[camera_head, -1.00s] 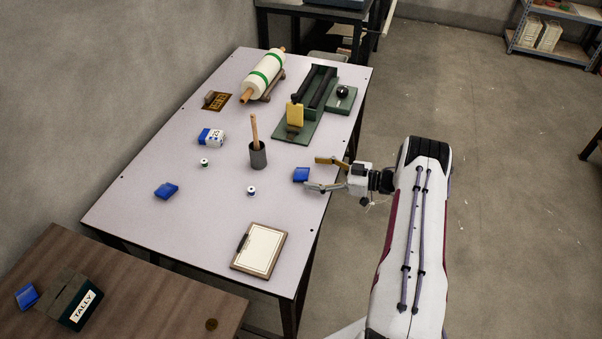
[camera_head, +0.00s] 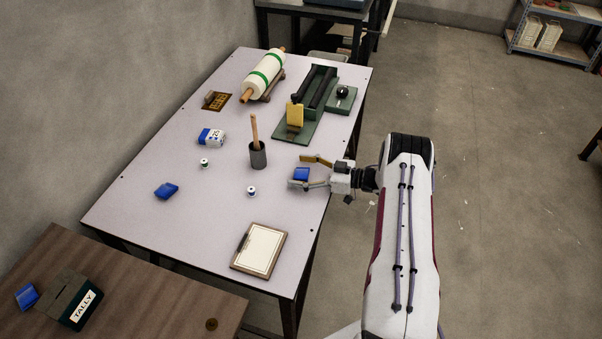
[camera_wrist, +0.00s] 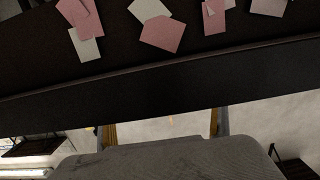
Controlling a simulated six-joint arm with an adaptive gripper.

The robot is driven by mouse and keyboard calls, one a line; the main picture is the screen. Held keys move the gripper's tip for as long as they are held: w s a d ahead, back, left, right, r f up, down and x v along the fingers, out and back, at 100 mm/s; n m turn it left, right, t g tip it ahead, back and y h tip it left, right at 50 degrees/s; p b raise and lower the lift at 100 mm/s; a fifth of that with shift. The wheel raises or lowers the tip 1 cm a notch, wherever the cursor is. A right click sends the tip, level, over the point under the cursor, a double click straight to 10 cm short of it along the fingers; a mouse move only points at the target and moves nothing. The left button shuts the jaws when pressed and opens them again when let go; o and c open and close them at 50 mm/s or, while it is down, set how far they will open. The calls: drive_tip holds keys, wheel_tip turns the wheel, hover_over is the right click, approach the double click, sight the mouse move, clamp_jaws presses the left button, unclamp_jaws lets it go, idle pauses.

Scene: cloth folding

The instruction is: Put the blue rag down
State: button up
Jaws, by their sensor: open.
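A small folded blue rag (camera_head: 301,173) lies at the right edge of the pale table (camera_head: 205,255). My gripper (camera_head: 297,171) is open, with one finger beyond the rag and the other on its near side. I cannot tell whether the fingers touch it. Two similar blue pieces show: one on the pale table's left part (camera_head: 166,191), another on the brown table (camera_head: 27,296). In the wrist view my gripper's fingers (camera_wrist: 166,128) stand apart, and no blue rag shows between them.
A dark cup with a wooden handle (camera_head: 258,155) and a small spool (camera_head: 252,191) stand left of my gripper. A green press (camera_head: 293,135) is beyond it, a clipboard (camera_head: 259,249) nearer. The wrist view shows pink and white cards (camera_wrist: 160,31) on a dark surface.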

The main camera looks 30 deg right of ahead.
sight(301, 170)
drive_tip(key=c, duration=0.9)
drive_tip(key=shift+r, duration=0.15)
drive_tip(key=shift+r, duration=4.85)
